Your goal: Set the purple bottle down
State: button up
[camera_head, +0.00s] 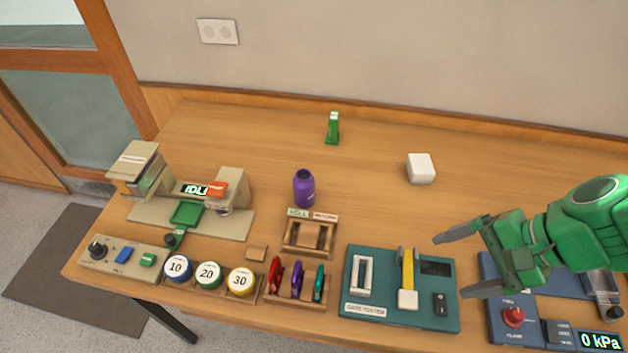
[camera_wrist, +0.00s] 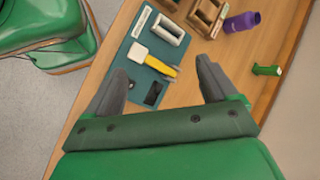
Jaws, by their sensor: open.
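The purple bottle (camera_head: 304,188) stands upright on the wooden table, behind a small wooden holder (camera_head: 308,238) with two labels. It also shows in the wrist view (camera_wrist: 242,22) near the top right. My gripper (camera_head: 450,265) is open and empty at the right of the table, well apart from the bottle. In the wrist view its two fingers (camera_wrist: 160,88) are spread wide with nothing between them, and the teal panel lies beyond them.
A teal panel (camera_head: 385,310) with a yellow-handled lever lies left of my gripper. A blue device (camera_head: 500,320) with a red knob is beneath my gripper. A white block (camera_head: 420,168) and green object (camera_head: 333,128) stand farther back. The table's middle right is clear.

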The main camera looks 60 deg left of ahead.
jog(key=a+f+m+g+y, duration=0.1)
jog(key=a+m+g+y, duration=0.1)
jog(key=a, duration=1.1)
jog(key=m+g+y, duration=0.2)
jog(key=m+y, duration=0.1)
jog(key=m, duration=0.3)
send_near(298, 185)
jog(key=a+f+m, duration=0.3)
jog(key=shift+a+f+t+y, duration=0.15)
jog(key=shift+f+t+y, duration=0.15)
jog(key=shift+t, duration=0.1)
jog(key=shift+a+f, duration=0.3)
jog(key=shift+f, duration=0.05)
jog(key=shift+s+x, duration=0.25)
jog(key=shift+x, duration=3.4)
jog(key=shift+s, duration=0.1)
